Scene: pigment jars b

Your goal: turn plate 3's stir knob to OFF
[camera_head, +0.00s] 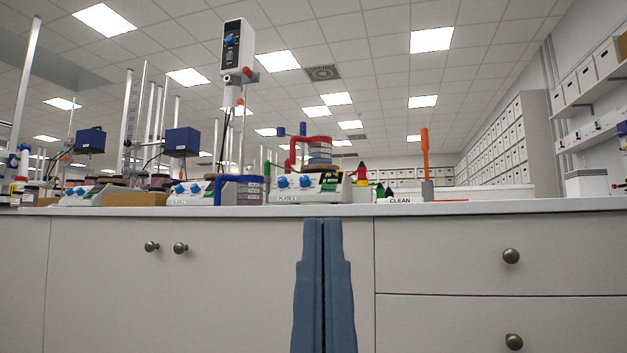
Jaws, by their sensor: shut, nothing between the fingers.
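Plate 3 (324,194) is a white hotplate on the bench, near the middle of the picture, with its label on the front. It has two blue knobs side by side, a left knob (282,182) and a right knob (305,181). Which one is the stir knob, and where either points, is too small to tell. A round stacked vessel (320,152) with a red bracket stands on the plate. My gripper (324,222) shows as two blue-grey fingers pointing up, pressed together and empty. Its tips appear just below the bench edge, under plate 3, and apart from the knobs.

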